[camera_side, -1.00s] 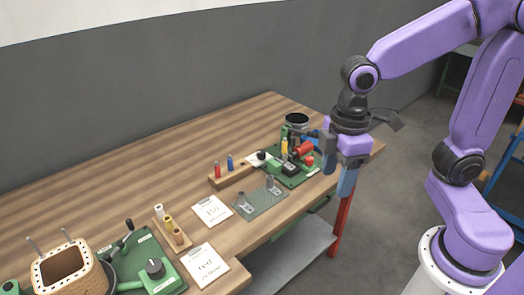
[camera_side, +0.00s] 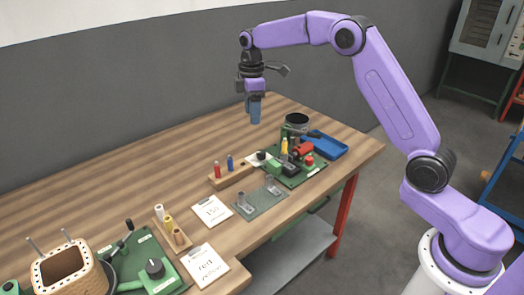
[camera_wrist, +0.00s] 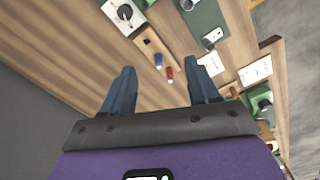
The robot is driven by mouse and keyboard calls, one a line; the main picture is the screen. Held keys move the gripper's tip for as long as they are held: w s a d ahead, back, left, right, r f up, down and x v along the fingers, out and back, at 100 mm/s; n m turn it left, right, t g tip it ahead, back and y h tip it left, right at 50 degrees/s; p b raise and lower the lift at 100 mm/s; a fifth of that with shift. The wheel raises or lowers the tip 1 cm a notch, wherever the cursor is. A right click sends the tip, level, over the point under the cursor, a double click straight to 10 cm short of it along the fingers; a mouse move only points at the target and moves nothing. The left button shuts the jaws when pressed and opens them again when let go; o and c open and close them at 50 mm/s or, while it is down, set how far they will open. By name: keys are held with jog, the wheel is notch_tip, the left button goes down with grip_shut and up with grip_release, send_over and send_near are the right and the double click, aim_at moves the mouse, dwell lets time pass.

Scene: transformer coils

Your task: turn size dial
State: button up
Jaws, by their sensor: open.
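A small dial with a black knob on a white plate (camera_side: 262,156) sits on the table beside the far green board. It also shows at the top of the wrist view (camera_wrist: 125,12). Another black knob (camera_side: 155,268) stands on the near green board; I cannot tell which one is called the size dial. My gripper (camera_side: 255,121) is high above the back of the table, pointing down, clear of both knobs. Its blue fingers (camera_wrist: 161,66) are apart with nothing held between them.
A wooden block with red and blue pegs (camera_side: 232,176) lies near the white dial plate. The far green board (camera_side: 293,180) carries coloured parts, with a blue tray (camera_side: 330,147) beside it. The back-left tabletop is clear.

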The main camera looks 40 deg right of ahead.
send_over(262, 152)
notch_tip(262, 152, down, 3)
notch_tip(262, 152, down, 17)
jog(key=shift+w+d, duration=0.1)
jog(key=shift+w, duration=0.05)
dwell(0.3)
jog(key=c, duration=1)
